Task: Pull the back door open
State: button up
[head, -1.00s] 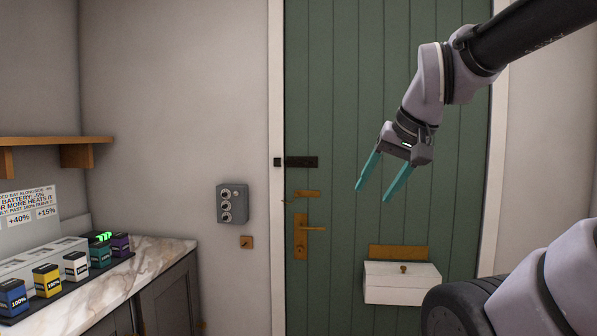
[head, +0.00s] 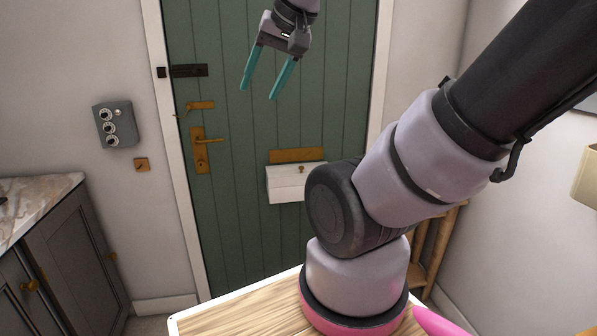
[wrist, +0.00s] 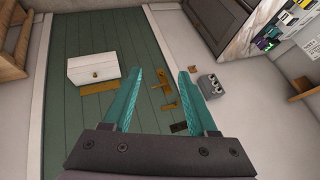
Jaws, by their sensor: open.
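The back door (head: 235,120) is green, planked and closed in its white frame in the head view; it also shows in the wrist view (wrist: 60,135). A brass lever handle (head: 205,141) sits on a plate at its left side. A smaller brass fitting (head: 200,105) is above it, and a dark bolt (head: 189,71) is higher still, beside a dark keeper on the frame. My gripper (head: 258,91) has teal fingers, open and empty. In the head view it appears right of the handle and higher, apart from it. In the wrist view the handle (wrist: 170,106) shows between the fingers.
A white box (head: 285,184) with a brass knob is mounted low on the door beneath a brass plate (head: 298,155). A grey dial box (head: 118,124) and a small brass wall plate (head: 142,165) are left of the frame. Dark cabinets (head: 75,260) stand at the left.

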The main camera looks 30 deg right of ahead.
aim_at(251, 233)
jog(key=i+j, duration=0.15)
jog(key=j, duration=0.25)
jog(key=i+j, duration=0.15)
jog(key=j, duration=0.2)
jog(key=i+j, duration=0.2)
jog(key=j, duration=0.2)
jog(key=z, duration=0.05)
